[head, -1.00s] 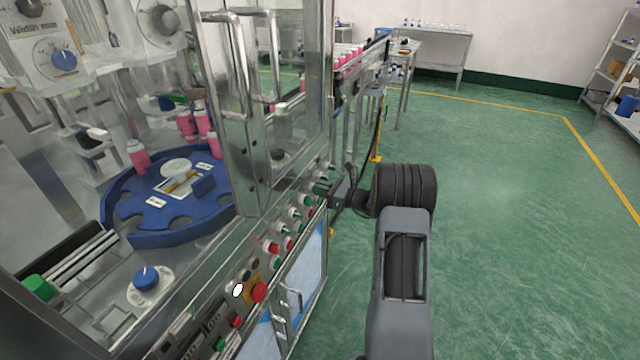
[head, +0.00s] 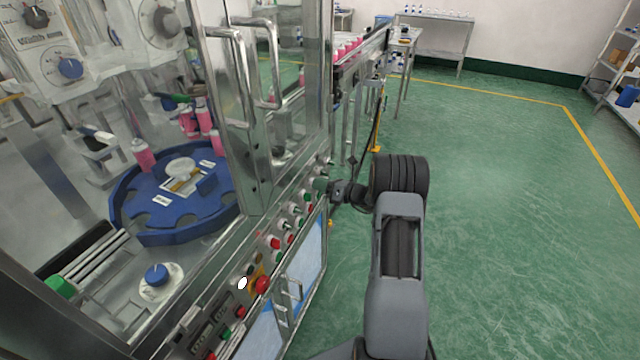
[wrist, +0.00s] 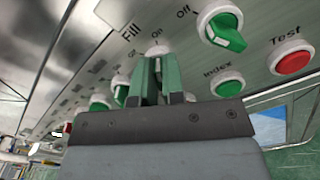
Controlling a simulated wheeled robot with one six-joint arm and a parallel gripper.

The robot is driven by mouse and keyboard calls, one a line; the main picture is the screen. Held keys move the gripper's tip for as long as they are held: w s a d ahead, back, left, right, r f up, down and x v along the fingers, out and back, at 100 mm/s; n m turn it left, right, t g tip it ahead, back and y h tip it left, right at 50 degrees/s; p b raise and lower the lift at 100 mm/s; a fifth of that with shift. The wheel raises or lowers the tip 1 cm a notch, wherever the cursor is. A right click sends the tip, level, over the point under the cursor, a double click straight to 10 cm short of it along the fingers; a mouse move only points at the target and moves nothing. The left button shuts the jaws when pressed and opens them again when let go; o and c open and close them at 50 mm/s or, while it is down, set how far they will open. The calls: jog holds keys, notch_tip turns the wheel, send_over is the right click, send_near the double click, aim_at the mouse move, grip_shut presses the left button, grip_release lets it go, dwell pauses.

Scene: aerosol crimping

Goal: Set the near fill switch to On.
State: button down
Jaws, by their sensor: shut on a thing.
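The fill switch is in the wrist view, a green knob in a white collar (wrist: 157,50) under the labels "Fill" and "On". My gripper (wrist: 153,72) is shut on its handle, with one finger on each side. The fingers cover most of the handle, so its exact angle is hard to tell. A second green switch (wrist: 222,28), with "Off" printed at its upper left, sits to the right and is untouched. In the head view my gripper (head: 324,186) is at the far end of the control panel, its tips small and partly hidden.
A green Index button (wrist: 228,83) and a red Test button (wrist: 293,61) are close to the right of my gripper. A red emergency button (head: 262,285) is on the nearer panel. Glass doors with metal handles (head: 228,90) rise above. Green floor to the right is clear.

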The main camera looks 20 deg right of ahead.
dwell(0.3)
jog(key=c, duration=1.2)
grip_release()
jog(key=shift+s+d, duration=0.1)
jog(key=b+v, duration=0.1)
jog(key=v, duration=1.2)
jog(key=shift+s+d, duration=0.2)
jog(key=shift+s, duration=0.1)
